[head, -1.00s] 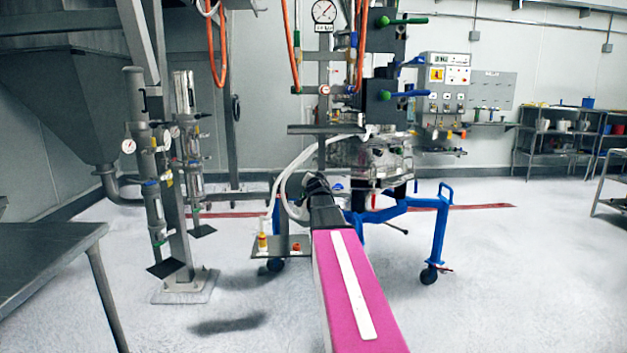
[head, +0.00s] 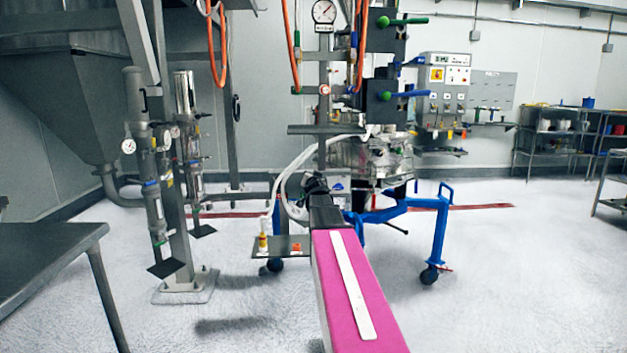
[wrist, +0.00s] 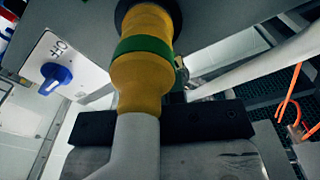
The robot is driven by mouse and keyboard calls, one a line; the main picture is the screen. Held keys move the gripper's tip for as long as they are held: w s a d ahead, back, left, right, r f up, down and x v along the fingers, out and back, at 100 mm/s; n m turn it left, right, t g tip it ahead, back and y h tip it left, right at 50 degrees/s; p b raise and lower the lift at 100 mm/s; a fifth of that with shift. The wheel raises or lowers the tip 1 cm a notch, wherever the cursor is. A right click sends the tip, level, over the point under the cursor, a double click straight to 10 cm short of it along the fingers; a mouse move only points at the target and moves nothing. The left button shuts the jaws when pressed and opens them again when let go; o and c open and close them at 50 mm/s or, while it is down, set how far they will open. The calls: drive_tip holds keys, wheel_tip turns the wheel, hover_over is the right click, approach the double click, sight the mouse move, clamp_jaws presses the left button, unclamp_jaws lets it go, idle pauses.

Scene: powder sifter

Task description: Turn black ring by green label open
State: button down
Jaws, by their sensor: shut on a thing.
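In the wrist view a yellow fitting (wrist: 145,72) with a green band (wrist: 144,46) hangs from a dark round collar (wrist: 128,6). A pale hose (wrist: 137,145) runs down from it, in front of my gripper (wrist: 160,122). My gripper shows as black blocks on a grey body. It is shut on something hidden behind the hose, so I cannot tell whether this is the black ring. A small dark part (wrist: 182,78) shows just behind the fitting. In the head view my gripper (head: 317,183) is small and dark at the machine's lower front.
A white plate marked OFF with a blue knob (wrist: 56,76) is left of the fitting. Another pale hose (wrist: 265,55) crosses at right. Blue legs (head: 440,235) carry the machine. A grey table (head: 45,255) stands at left.

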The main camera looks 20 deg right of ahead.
drive_tip(key=n, duration=0.1)
drive_tip(key=a+n, duration=0.1)
drive_tip(key=n, duration=0.1)
drive_tip(key=a+n, duration=0.1)
drive_tip(key=n, duration=0.1)
drive_tip(key=shift+w+r, duration=0.2)
drive_tip(key=shift+w, duration=0.05)
drive_tip(key=n, duration=0.2)
drive_tip(key=a+n, duration=0.1)
drive_tip(key=n, duration=0.2)
drive_tip(key=shift+w+a+f+n, duration=0.25)
drive_tip(key=shift+a+f+n, duration=0.05)
drive_tip(key=shift+a, duration=0.05)
drive_tip(key=c, duration=1.2)
unclamp_jaws()
drive_tip(key=v, duration=1.1)
drive_tip(key=shift+w, duration=0.15)
